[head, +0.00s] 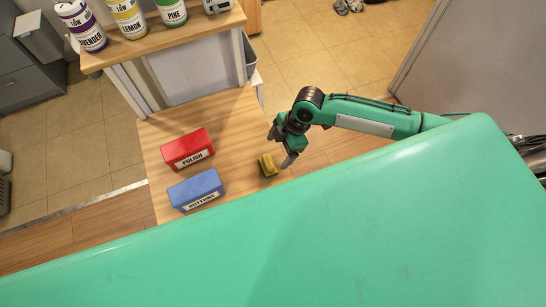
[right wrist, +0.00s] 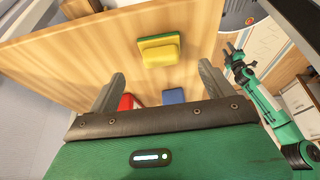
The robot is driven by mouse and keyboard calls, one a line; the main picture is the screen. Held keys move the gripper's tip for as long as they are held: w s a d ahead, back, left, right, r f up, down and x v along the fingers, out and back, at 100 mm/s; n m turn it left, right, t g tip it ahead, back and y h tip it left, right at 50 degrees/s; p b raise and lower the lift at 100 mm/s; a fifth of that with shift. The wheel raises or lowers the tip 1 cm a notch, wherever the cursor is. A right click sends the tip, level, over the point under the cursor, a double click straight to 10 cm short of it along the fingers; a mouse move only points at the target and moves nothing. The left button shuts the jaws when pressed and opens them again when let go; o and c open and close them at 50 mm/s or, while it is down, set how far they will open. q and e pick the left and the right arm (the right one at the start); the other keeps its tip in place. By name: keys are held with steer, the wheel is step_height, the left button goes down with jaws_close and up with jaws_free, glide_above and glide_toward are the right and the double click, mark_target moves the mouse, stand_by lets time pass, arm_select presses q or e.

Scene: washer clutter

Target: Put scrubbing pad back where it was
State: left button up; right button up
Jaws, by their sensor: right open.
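The scrubbing pad (head: 268,165) is a small yellow block with a green layer. It lies on the wooden surface near its right edge, to the right of the two boxes. In the right wrist view the pad (right wrist: 160,52) lies just past the fingertips, between their lines, with clear wood around it. My right gripper (head: 281,150) is open and empty, right beside the pad in the head view; its two fingers are spread in the right wrist view (right wrist: 160,74). My left gripper (right wrist: 235,58) shows small at the right of the right wrist view, its jaws unclear.
A raised shelf (head: 170,42) behind holds several labelled bottles. A grey bin (head: 250,55) stands beside it. Open floor lies right.

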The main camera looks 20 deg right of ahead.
steer(key=shift+v, duration=2.25)
steer(key=shift+a, duration=0.1)
